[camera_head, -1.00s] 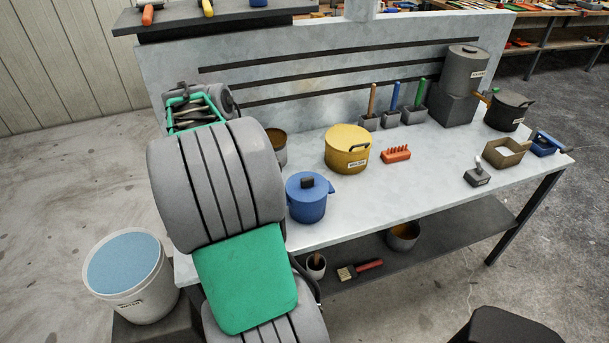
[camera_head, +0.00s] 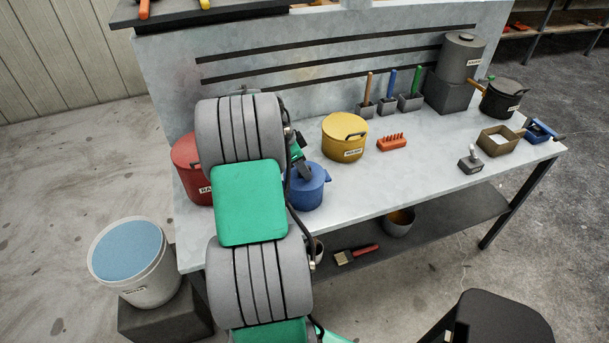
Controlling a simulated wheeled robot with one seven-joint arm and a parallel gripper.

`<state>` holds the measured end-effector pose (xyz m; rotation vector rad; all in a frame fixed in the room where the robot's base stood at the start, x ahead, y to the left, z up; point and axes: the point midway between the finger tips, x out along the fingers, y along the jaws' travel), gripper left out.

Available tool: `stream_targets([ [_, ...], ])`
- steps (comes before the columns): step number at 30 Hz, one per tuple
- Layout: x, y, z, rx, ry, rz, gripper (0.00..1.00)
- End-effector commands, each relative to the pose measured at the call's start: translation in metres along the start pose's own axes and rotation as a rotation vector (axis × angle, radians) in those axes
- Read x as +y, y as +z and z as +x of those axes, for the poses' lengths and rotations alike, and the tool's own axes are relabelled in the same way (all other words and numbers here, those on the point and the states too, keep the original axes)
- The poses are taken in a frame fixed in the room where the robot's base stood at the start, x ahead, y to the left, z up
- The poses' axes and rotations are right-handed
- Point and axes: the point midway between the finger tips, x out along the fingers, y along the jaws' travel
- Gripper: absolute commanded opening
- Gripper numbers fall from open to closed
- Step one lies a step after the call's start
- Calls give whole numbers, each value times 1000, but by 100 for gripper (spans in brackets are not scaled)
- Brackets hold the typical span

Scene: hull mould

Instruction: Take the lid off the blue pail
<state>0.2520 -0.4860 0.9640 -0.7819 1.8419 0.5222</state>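The blue pail (camera_head: 308,194) stands upright on the grey workbench, just right of my arm, with its lid (camera_head: 318,175) on. My gripper (camera_head: 305,172) points down at the top of the lid, where the knob is. My arm hides much of the gripper, and its dark end covers the knob. I cannot tell whether its fingers are open or shut, or whether they touch the knob.
A red pail (camera_head: 186,172) stands close to the left of my arm. A yellow pail (camera_head: 346,148) stands behind and right of the blue one. An orange pegged block (camera_head: 391,143) lies farther right. The bench top (camera_head: 400,185) is clear at front centre.

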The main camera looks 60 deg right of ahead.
Motion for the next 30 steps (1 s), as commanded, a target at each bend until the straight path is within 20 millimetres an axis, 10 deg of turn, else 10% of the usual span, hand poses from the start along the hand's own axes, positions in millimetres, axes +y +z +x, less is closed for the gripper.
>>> stream_targets([
  [12,0,0,-1,0,0,-1,0],
  [30,0,-1,-2,0,-2,-1,0],
])
